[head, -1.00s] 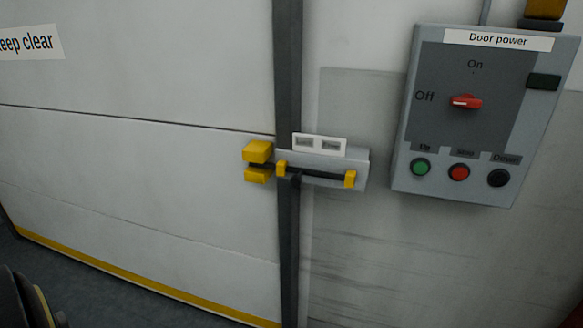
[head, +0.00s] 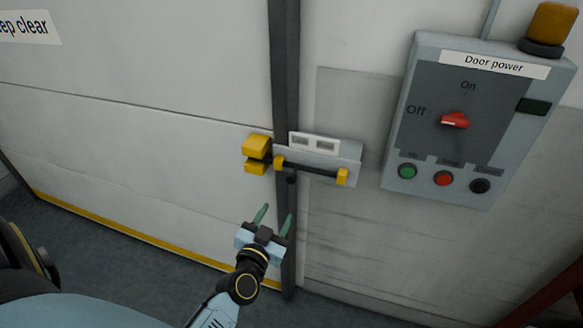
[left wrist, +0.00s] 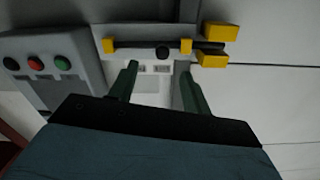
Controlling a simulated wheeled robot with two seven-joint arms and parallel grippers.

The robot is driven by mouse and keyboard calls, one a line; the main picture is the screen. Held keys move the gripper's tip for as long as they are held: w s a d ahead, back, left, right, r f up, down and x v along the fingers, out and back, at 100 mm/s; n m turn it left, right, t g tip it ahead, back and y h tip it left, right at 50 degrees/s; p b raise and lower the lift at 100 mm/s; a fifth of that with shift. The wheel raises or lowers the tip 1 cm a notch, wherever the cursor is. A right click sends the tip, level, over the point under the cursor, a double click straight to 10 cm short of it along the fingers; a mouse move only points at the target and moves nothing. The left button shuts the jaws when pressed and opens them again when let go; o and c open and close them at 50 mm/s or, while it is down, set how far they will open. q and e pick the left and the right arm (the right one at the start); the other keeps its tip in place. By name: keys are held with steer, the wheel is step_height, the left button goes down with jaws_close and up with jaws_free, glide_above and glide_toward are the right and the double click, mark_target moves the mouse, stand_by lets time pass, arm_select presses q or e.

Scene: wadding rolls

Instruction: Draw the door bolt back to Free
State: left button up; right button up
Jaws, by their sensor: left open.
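The door bolt is a dark rod (head: 312,172) in two yellow guides on a grey plate (head: 353,156). Its left end reaches between the yellow blocks of the keep (head: 256,146) on the door. The dark bolt knob (head: 291,180) hangs near the left guide; it also shows between the guides in the left wrist view (left wrist: 162,53). A two-word label (head: 314,143) sits above the rod, too small to read now. My left gripper (head: 275,217) is open and empty, below the knob and apart from it. Its green fingers (left wrist: 157,70) point towards the bolt. My right gripper is out of view.
A door power box (head: 397,145) hangs to the right, its red switch (head: 455,120) pointing to Off, with green, red and black buttons below. A dark post (head: 286,100) runs beside the pale door (head: 140,150). The wall below the bolt is clear.

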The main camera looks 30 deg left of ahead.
mark_target(290, 181)
arm_select(q)
steer(key=x, duration=0.4)
steer(key=r+x, duration=0.1)
steer(key=x, duration=0.4)
steer(key=b+x, duration=0.1)
steer(key=x, duration=0.3)
steer(key=shift+w+a+r, duration=0.25)
steer(key=shift+a, duration=0.05)
jaws_close()
steer(key=shift+s, duration=0.1)
